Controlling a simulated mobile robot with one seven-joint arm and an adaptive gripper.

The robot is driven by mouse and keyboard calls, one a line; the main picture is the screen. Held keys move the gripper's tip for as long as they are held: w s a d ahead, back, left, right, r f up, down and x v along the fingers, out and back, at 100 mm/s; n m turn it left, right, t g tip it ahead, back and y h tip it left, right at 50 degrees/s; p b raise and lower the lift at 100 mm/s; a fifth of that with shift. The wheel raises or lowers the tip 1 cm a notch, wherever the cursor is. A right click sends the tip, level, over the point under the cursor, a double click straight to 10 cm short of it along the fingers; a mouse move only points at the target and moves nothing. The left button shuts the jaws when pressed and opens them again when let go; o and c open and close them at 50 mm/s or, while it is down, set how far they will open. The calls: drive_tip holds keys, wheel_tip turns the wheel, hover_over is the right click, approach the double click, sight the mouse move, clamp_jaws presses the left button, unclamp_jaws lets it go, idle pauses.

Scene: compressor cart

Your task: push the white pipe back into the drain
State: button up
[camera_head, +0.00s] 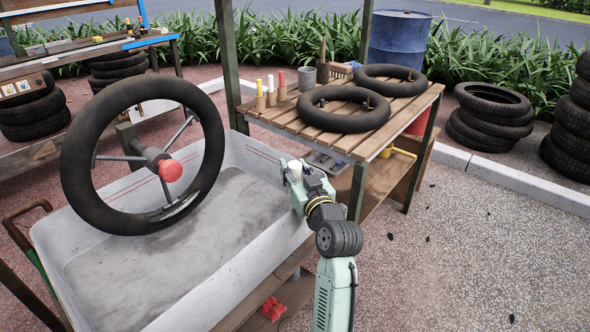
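My gripper (291,172) is at the right rim of the large white tub (122,198), near its back right corner. A short white rounded piece (295,169) shows between or just behind the gripper's parts; it may be the end of the white pipe, but it is too small and covered to be sure. I cannot tell whether the fingers are closed on it. No other white pipe is clear in view. The drain is not visible; the tub's grey inner floor (220,220) shows no clear opening.
A wheel rim with a black tube (78,180) and red knob (170,171) stands over the tub. The slatted table (412,103) behind my gripper bears two black inner tubes (342,110) and marker bottles. Tyre stacks (492,118) stand right.

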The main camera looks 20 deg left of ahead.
drive_tip(key=o, duration=0.4)
drive_tip(key=shift+f, duration=0.15)
drive_tip(key=shift+o, duration=0.2)
drive_tip(key=v, duration=1.2)
